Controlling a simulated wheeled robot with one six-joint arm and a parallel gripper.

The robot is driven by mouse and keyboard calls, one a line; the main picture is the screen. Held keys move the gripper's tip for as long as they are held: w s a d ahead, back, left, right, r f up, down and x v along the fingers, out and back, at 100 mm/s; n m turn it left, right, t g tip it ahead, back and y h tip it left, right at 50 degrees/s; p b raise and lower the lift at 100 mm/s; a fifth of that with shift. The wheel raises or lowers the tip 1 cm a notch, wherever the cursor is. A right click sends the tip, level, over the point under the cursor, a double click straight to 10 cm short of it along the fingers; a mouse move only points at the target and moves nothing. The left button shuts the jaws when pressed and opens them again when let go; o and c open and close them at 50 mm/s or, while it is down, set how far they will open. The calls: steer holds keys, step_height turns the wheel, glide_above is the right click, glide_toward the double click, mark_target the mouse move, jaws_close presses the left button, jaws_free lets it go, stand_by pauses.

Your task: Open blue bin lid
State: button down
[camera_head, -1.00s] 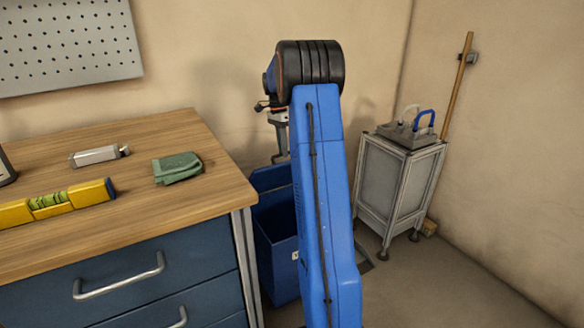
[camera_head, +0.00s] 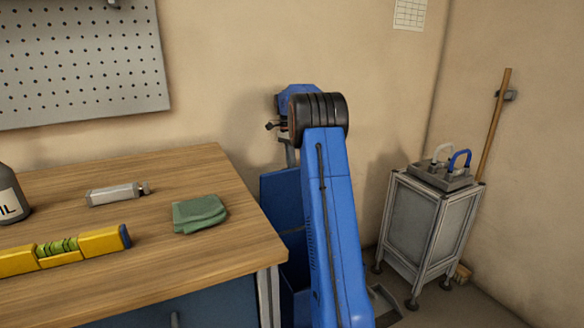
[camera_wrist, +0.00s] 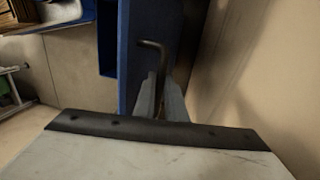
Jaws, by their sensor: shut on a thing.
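The blue bin (camera_head: 294,304) stands on the floor beside the bench, partly hidden behind my arm. Its blue lid (camera_head: 281,198) is raised and stands steeply at the back of the bin, near the wall. In the wrist view the lid (camera_wrist: 150,22) is a blue panel with a dark bent handle (camera_wrist: 151,45). My gripper (camera_wrist: 160,80) is shut on this handle, with a finger on each side. In the head view my gripper (camera_head: 290,153) shows only in part above the lid, and its fingertips are hidden.
The wooden bench (camera_head: 120,262) stands left of the bin, with a green cloth (camera_head: 199,213), a yellow level (camera_head: 65,250) and a grey tube (camera_head: 114,194) on it. A metal-framed cabinet (camera_head: 421,225) stands to the right. The wall is close behind the bin.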

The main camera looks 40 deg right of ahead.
steer(key=shift+f, duration=0.3)
steer(key=c, duration=1.8)
jaws_free()
steer(key=shift+f, duration=0.1)
steer(key=shift+s+a+r+v, duration=0.1)
steer(key=shift+s+v, duration=0.25)
steer(key=shift+v, duration=1.35)
steer(key=shift+s+a+r+v, duration=0.1)
steer(key=shift+s+v, duration=0.25)
steer(key=shift+v, duration=1.35)
steer(key=shift+s+a+r+v, duration=0.1)
steer(key=shift+s+v, duration=0.25)
steer(key=shift+v, duration=1.35)
steer(key=shift+d+f, duration=0.1)
steer(key=shift+f, duration=0.05)
